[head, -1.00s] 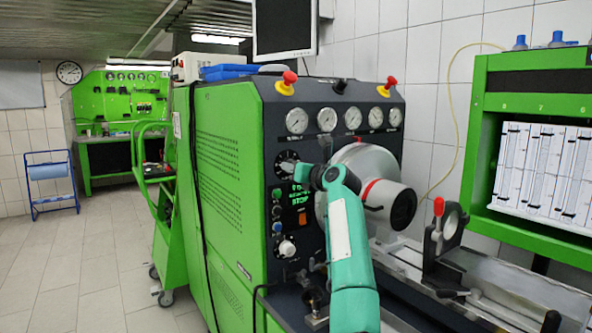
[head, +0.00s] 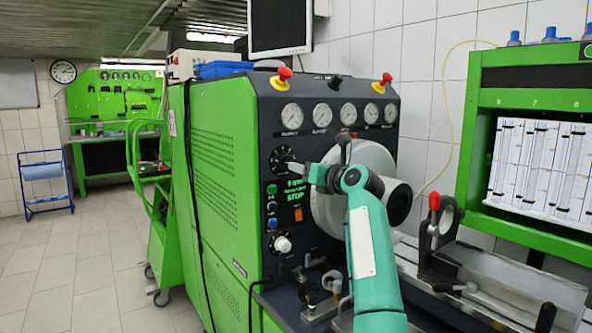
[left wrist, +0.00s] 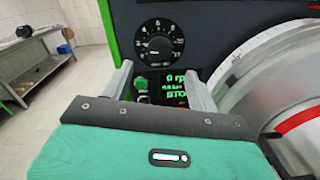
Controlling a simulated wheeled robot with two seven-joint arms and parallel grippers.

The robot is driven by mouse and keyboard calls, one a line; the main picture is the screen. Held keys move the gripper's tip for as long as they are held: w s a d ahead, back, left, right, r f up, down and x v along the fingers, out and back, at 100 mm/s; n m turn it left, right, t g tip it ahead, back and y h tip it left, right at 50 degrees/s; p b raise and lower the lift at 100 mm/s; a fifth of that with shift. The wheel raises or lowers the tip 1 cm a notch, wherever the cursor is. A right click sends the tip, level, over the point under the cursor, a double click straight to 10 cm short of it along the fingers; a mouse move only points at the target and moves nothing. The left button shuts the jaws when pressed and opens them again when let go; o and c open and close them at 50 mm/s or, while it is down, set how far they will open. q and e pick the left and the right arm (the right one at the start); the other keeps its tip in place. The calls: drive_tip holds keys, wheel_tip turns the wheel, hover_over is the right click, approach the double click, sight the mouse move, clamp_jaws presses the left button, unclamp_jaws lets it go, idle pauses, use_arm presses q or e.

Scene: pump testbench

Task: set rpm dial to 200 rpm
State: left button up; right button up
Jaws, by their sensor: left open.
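The rpm dial (head: 281,158) is a round black dial with a white scale, on the dark front panel of the green test bench. It also shows in the left wrist view (left wrist: 158,42), straight ahead of the fingers. My left gripper (head: 297,167) is at the dial's right side in the head view. In the left wrist view my left gripper (left wrist: 158,75) has its two grey fingers apart with nothing between them; the dial appears beyond their tips. The green display (left wrist: 174,84) reads 0 rpm and STOP, and is partly cut off by the gripper. My right gripper is not in view.
A white knob (head: 282,244) and small coloured buttons sit below the dial. Pressure gauges (head: 322,115) line the panel above. A large round pale housing (head: 368,160) bulges out just right of my gripper. Open floor lies left of the bench.

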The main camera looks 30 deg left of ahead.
use_arm(q)
drive_tip(key=v, duration=0.6)
drive_tip(key=shift+b, duration=0.35)
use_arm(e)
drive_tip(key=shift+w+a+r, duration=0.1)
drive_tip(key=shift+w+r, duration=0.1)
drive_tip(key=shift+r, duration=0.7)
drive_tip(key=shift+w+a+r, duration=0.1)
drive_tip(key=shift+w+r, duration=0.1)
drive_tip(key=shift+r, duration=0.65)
